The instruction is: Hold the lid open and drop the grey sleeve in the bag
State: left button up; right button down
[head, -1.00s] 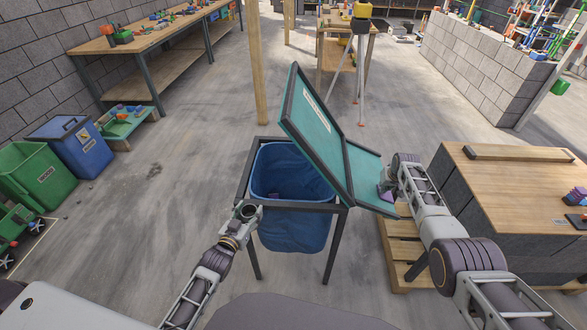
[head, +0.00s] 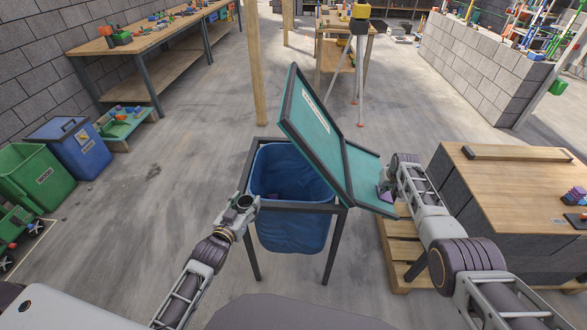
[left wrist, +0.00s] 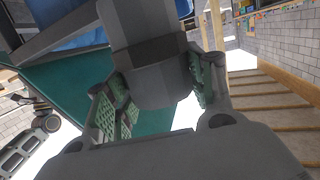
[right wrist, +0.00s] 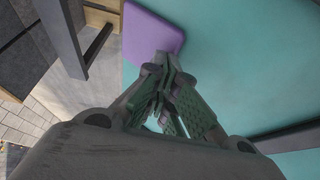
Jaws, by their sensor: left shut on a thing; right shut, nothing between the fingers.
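The blue bag (head: 292,225) hangs open in a dark metal frame. Its teal lid (head: 318,138) is tilted up on the right side, leaving the mouth uncovered. My left gripper (left wrist: 160,95) is shut on the grey sleeve (left wrist: 150,50), a dark ringed tube; in the head view the sleeve (head: 246,201) is at the frame's front left corner, beside the mouth. My right gripper (right wrist: 168,75) is shut and empty, at the lid's teal panel by a purple pad (right wrist: 150,35). Whether its fingertips touch the lid is unclear.
A small purple thing (head: 272,196) shows inside the bag. A wood-topped block bench (head: 500,190) and a pallet stand right of the frame. A wooden post (head: 257,65) rises behind it. Green (head: 35,178) and blue (head: 72,145) bins stand left. The floor between is clear.

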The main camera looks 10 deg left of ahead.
pick_arm(q)
jog(key=shift+r, duration=2.25)
jog(key=w, duration=2.4)
jog(key=shift+d, duration=0.25)
jog(key=o, duration=1.1)
jog(key=shift+o, duration=0.3)
jog(key=shift+o, duration=1)
